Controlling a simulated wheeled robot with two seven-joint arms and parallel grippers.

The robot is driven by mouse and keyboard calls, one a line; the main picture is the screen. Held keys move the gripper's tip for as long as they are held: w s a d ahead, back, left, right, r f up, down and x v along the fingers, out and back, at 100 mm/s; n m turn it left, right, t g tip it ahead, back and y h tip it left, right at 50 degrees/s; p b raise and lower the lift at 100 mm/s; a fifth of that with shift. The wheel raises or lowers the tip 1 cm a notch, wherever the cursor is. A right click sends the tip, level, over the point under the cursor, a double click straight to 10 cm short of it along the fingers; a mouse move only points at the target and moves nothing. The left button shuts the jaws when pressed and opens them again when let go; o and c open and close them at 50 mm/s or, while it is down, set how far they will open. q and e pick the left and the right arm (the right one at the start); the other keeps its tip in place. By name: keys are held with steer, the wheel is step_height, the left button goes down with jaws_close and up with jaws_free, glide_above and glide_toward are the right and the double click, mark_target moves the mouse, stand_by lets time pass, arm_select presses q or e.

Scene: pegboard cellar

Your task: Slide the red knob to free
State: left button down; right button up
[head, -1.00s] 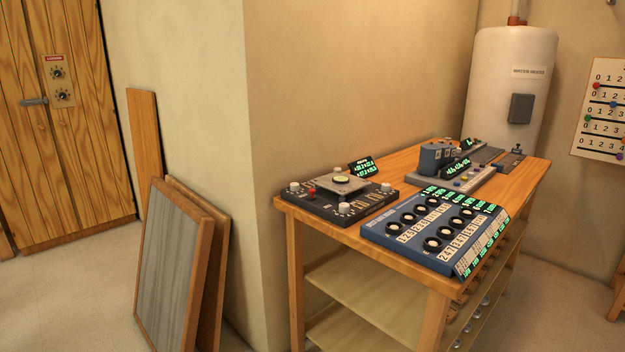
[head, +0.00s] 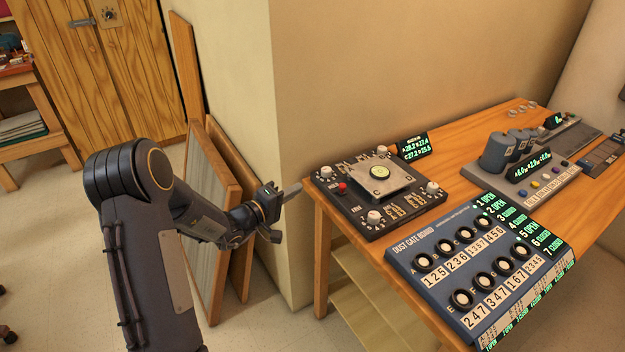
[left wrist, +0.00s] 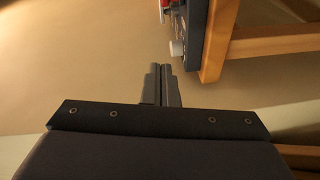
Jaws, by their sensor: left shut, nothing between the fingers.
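My left gripper (head: 290,193) is shut and empty, held in the air left of the bench's near left corner. Its closed fingers also show in the left wrist view (left wrist: 162,85). The black board (head: 368,224) on the bench carries a small red knob or button (head: 342,187) at its left side, right of the gripper and apart from it. I cannot tell whether this is the task's knob, and no "free" mark is readable. The left wrist view shows a white knob (left wrist: 177,48) on the board's edge. My right gripper is not in view.
The wooden bench (head: 470,160) also holds a blue dust gate board (head: 398,262) and a grey console (head: 535,190). A wall corner (head: 262,130) stands behind the gripper. Framed panels (head: 207,185) lean left of it, partly behind my arm.

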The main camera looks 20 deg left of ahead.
mark_target(342, 189)
arm_select(q)
steer(key=w+d+p, duration=0.1)
steer(key=w+d, duration=0.1)
steer(key=w+d+p, duration=0.1)
steer(key=w+d, duration=0.1)
steer(key=w, duration=0.1)
steer(key=w+d+p, duration=0.1)
steer(key=w+d, duration=0.1)
steer(key=shift+w+d+f, duration=0.15)
steer(key=shift+d+f, duration=0.05)
steer(key=shift+f, duration=0.2)
steer(key=shift+d+f, duration=0.2)
steer(key=shift+d, duration=0.35)
